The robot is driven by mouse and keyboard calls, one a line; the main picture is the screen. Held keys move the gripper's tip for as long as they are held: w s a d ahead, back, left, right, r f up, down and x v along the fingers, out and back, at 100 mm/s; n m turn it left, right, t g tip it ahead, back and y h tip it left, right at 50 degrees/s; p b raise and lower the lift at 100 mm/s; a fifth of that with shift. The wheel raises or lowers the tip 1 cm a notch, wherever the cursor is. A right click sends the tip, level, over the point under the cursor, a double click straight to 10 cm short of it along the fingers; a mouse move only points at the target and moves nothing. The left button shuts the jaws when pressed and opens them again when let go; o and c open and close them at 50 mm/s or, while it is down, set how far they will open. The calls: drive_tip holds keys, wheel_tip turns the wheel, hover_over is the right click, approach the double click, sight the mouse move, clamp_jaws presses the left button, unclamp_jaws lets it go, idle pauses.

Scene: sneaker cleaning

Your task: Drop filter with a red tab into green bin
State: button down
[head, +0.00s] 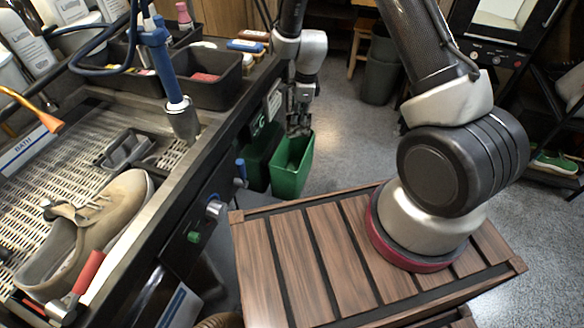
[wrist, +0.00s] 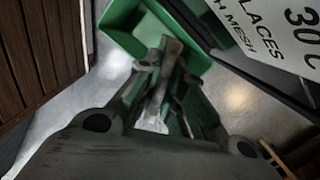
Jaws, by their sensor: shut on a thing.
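The green bin (head: 285,182) hangs open-topped off the side of the sink bench, in the middle of the head view. In the wrist view the green bin (wrist: 122,14) lies just past my fingertips. My gripper (head: 299,122) points down above the bin's opening. In the wrist view my gripper (wrist: 165,62) is shut on a thin, grey-brown piece seen nearly edge-on, which I take as the filter (wrist: 160,88). No red tab shows in either view; the fingers hide much of the piece.
A darker green container (head: 258,160) sits left of the bin against the bench. A slatted wooden top (head: 325,262) carries my arm's base. A beige sneaker (head: 95,225) lies on the wash grating at left. A grey waste bin (head: 381,75) stands farther back on open floor.

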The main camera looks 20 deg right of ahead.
sight(298, 125)
drive_tip(key=shift+f, duration=2.1)
drive_tip(key=c, duration=1.5)
unclamp_jaws()
drive_tip(key=shift+o, duration=0.2)
drive_tip(key=shift+r, duration=0.1)
drive_tip(key=r, duration=0.4)
drive_tip(key=d+r, duration=0.1)
drive_tip(key=r, duration=0.6)
drive_tip(key=shift+s+d+r, duration=0.1)
drive_tip(key=shift+d+r, duration=0.15)
drive_tip(key=shift+r, duration=0.15)
